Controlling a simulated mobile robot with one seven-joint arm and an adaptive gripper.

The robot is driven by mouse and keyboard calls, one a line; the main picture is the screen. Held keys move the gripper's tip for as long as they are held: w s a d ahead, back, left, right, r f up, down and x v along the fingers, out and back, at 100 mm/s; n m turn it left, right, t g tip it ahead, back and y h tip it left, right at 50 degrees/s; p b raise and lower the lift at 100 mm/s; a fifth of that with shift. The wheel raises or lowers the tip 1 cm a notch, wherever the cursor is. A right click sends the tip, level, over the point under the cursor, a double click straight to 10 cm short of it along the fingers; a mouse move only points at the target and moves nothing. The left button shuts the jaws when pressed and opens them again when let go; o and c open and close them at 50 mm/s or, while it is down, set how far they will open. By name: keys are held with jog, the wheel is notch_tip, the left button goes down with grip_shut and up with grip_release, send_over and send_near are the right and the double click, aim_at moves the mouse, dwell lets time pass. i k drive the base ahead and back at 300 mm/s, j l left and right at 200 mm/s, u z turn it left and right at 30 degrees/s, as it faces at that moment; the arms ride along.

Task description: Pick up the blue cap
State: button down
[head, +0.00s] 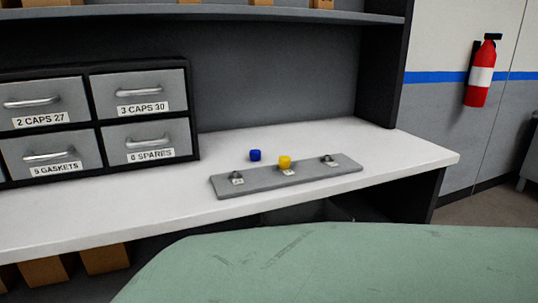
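The blue cap (255,155) is a small dark blue cylinder standing on the white worktop (120,217), just behind a grey plate (222,189). A yellow cap (285,162) sits on the middle position of that plate. The two outer positions hold small grey fittings, the left one (237,177) and the right one (329,160), with no caps on them. Small white labels lie in front of the positions. My gripper is not in view.
A drawer unit (95,120) with labelled grey drawers stands left on the worktop. A shelf (215,15) runs above, with a dark side panel (385,75) at right. A green surface (330,265) fills the foreground. A red extinguisher (481,75) hangs at right.

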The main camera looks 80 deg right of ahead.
aim_at(254, 154)
jog(key=z, duration=2.35)
